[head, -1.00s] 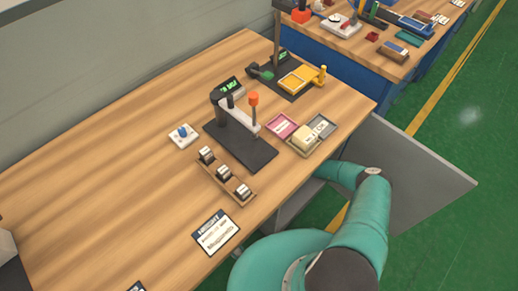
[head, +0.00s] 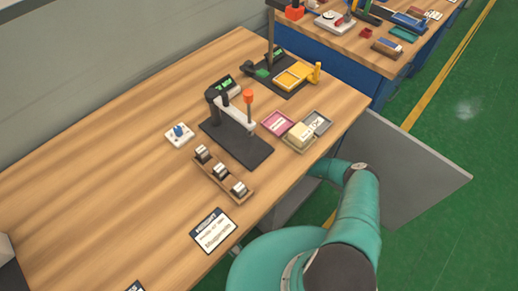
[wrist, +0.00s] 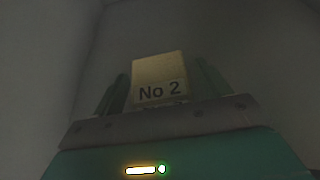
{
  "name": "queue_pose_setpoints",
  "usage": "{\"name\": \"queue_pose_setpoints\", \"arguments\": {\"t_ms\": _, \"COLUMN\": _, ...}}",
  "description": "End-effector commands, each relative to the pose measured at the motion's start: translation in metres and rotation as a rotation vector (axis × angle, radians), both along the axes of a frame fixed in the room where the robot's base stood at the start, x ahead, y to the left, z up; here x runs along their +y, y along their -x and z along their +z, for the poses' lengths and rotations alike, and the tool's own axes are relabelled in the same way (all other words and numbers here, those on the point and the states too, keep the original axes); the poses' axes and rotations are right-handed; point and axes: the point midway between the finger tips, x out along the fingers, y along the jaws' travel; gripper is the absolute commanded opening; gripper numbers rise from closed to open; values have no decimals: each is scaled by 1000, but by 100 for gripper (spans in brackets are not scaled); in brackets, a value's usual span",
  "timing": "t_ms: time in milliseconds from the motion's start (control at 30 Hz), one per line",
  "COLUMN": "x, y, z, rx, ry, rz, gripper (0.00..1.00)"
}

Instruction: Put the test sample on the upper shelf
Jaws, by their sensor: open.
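A yellowish block marked "No 2" (wrist: 160,68) stands in the dim wrist view, apparently the test sample. My gripper (wrist: 163,85) is open, with one dark green finger on each side of the block. I cannot tell whether the fingers touch it. The block's lower part is hidden behind the gripper's grey edge. In the head view my green arm reaches down under the table's right edge, beside an open grey door panel (head: 408,172); my gripper is hidden there. The shelf surfaces do not show clearly in either view.
The wooden table (head: 110,180) carries a black press-like device (head: 240,145), a rack of small weights (head: 222,174), small trays holding a cream block (head: 300,134), and a label card (head: 213,231). Plain grey walls surround my gripper. Green floor (head: 465,110) lies open at the right.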

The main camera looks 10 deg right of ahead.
Motion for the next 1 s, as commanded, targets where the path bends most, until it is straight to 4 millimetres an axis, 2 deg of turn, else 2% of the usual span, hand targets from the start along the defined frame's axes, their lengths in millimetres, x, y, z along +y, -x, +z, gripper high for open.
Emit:
{"name": "queue_pose_setpoints", "arguments": {"t_ms": 267, "x": -16, "y": 20, "z": 11, "rx": 0, "ry": -4, "rz": -3, "gripper": 76}}
{"name": "queue_pose_setpoints", "arguments": {"t_ms": 700, "x": -54, "y": 78, "z": 40, "rx": -1, "ry": 0, "rz": -3, "gripper": 76}}
{"name": "queue_pose_setpoints", "arguments": {"t_ms": 833, "x": -60, "y": 88, "z": 45, "rx": 0, "ry": 1, "rz": -2, "gripper": 76}}
{"name": "queue_pose_setpoints", "arguments": {"t_ms": 1000, "x": -62, "y": 92, "z": 47, "rx": -2, "ry": 1, "rz": -1, "gripper": 76}}
